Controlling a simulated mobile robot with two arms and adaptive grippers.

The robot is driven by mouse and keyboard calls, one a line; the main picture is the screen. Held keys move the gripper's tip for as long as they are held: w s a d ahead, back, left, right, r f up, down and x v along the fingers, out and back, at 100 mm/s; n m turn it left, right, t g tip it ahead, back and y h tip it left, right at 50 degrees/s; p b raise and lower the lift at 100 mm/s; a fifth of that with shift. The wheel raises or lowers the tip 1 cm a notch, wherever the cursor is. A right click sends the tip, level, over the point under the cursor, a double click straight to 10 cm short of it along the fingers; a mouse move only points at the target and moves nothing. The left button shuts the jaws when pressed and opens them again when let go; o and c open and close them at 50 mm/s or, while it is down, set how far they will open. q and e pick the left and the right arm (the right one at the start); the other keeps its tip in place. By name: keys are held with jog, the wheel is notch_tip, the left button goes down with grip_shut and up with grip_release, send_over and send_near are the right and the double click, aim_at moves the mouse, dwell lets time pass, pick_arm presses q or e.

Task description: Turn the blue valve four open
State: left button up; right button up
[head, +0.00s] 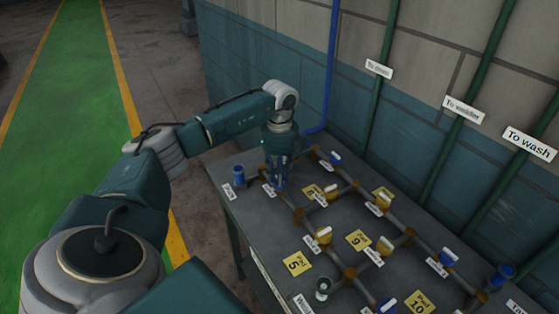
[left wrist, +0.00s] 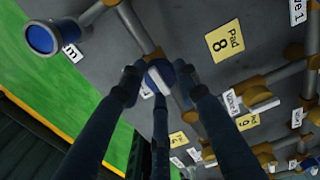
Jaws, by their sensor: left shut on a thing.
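My left gripper (head: 280,178) reaches down from above onto the far left part of the pipework on the table. In the left wrist view, the fingers of my left gripper (left wrist: 158,80) are closed around a blue valve (left wrist: 157,70) with a white handle. The fingers hide part of this valve, and in the head view they cover it almost fully. A small white label (head: 268,190) lies beside it, too small to read. My right gripper is not in view.
The grey table (head: 255,215) carries brown-jointed pipes with several yellow-and-white valves and other blue ones, such as the blue valve (head: 447,257) at the right. A blue cup-like fitting (head: 238,176) stands left of my gripper. The wall (head: 350,105) with green pipes rises behind.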

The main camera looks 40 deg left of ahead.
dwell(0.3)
pick_arm(q)
jog(key=o, duration=1.2)
jog(key=shift+r, duration=0.1)
notch_tip(320, 180, up, 12)
jog(key=shift+f, duration=0.1)
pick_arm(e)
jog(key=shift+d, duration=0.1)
